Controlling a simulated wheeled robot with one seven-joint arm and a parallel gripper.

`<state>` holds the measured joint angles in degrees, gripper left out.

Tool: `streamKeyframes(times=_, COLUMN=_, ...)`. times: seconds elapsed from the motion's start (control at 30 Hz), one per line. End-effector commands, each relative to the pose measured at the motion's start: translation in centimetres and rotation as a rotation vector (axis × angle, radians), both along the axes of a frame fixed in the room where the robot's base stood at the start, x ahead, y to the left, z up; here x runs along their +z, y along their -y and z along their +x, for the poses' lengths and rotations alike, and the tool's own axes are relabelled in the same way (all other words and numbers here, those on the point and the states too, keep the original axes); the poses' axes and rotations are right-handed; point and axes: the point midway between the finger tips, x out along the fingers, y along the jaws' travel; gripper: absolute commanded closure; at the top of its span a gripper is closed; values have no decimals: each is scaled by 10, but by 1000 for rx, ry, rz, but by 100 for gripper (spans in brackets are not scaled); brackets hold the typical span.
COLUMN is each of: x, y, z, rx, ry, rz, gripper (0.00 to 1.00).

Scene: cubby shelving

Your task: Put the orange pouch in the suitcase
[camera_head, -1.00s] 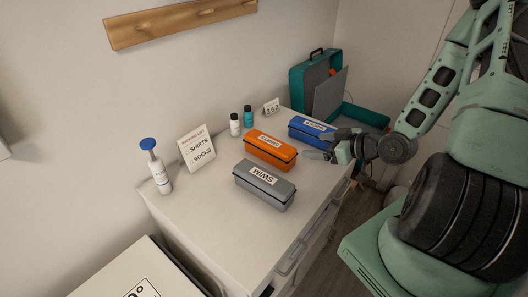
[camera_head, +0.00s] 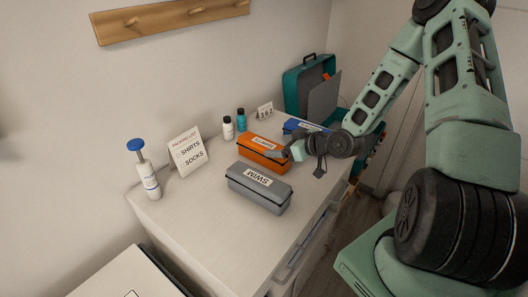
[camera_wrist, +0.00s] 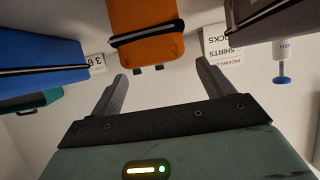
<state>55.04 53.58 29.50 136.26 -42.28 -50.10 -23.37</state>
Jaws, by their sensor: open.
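The orange pouch (camera_head: 262,155) lies on the white dresser between the grey pouch and the blue pouch. In the wrist view its orange end (camera_wrist: 146,35) with a dark strap is ahead of the fingers. My gripper (camera_head: 293,152) is open and empty at the right end of the orange pouch. In the wrist view the two fingers (camera_wrist: 163,80) are spread, with the pouch end between and beyond them; I cannot tell if they touch it. The open teal suitcase (camera_head: 298,91) stands behind the dresser's far end, its lower half partly hidden by my arm.
The grey pouch (camera_head: 259,189) labelled SWIM lies in front, and the blue pouch (camera_head: 300,126) lies behind, partly hidden by my arm. A packing list card (camera_head: 187,151), a pump bottle (camera_head: 146,172), two small bottles (camera_head: 241,120) and a number card (camera_head: 265,111) stand along the wall side.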

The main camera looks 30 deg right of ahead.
Motion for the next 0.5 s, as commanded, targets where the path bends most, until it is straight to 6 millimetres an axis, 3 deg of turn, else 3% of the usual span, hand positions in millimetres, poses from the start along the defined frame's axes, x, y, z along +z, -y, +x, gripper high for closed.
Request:
streamKeyframes(times=0.3, x=-14, y=-13, z=35, rx=1, ry=1, rz=2, gripper=20)
streamKeyframes(times=0.5, x=-20, y=-16, z=45, rx=0, ry=1, rz=-1, gripper=20)
